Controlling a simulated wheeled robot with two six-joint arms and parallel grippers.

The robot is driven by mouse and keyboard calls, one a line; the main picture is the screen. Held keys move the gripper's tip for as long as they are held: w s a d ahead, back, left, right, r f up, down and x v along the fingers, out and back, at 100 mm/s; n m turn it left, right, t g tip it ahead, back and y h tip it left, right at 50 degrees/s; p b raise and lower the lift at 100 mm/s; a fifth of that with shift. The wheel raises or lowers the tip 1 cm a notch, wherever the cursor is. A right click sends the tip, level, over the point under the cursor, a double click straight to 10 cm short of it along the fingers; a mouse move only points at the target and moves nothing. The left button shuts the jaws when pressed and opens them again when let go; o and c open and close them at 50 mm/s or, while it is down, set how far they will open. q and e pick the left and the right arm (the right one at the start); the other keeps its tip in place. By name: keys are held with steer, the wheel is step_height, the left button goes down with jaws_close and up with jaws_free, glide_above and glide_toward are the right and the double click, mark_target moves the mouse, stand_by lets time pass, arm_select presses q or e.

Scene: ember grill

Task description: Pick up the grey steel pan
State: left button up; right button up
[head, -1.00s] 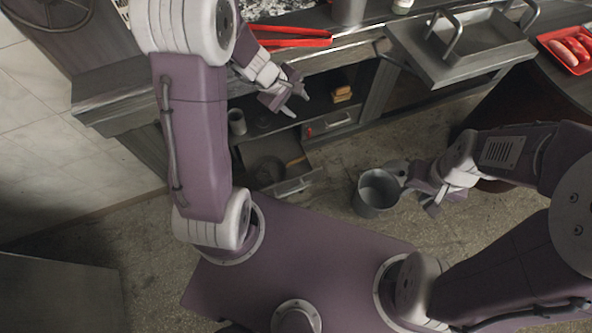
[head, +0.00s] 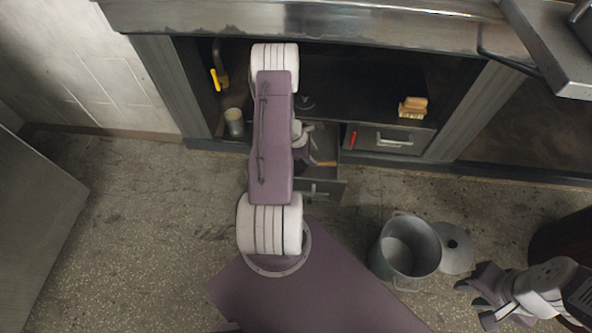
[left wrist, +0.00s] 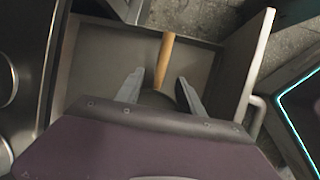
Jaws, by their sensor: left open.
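The pan lies in the pulled-out drawer below the counter. In the left wrist view its wooden handle (left wrist: 165,60) points away from me, and a small dark part of the pan (left wrist: 157,98) shows between my fingers; the rest is hidden behind my gripper. My left gripper (left wrist: 161,77) is open over the drawer, one finger on each side of the pan, and I cannot tell if they touch it. In the head view my left gripper (head: 304,148) is partly hidden by my arm. My right gripper (head: 478,298) is open and empty at the lower right.
The drawer (head: 325,190) stands out from the cabinet. A grey pot (head: 405,247) stands on the floor, with a round lid (head: 456,247) beside it. A shelf holds a metal cup (head: 235,122) and a brush (head: 413,107). The counter edge (head: 340,20) runs above.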

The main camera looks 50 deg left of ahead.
mark_target(319, 163)
arm_select(q)
steer(key=b+x, duration=0.2)
steer(key=x, duration=0.2)
steer(key=shift+s+b, duration=0.15)
steer(key=shift+b, duration=0.15)
steer(key=b+x, duration=0.3)
steer(key=x, duration=0.1)
steer(key=shift+d+f+b, duration=0.2)
steer(key=shift+f+b, duration=0.1)
steer(key=shift+f, duration=0.05)
steer(key=shift+w+f, duration=0.25)
steer(key=shift+r, duration=0.2)
jaws_close()
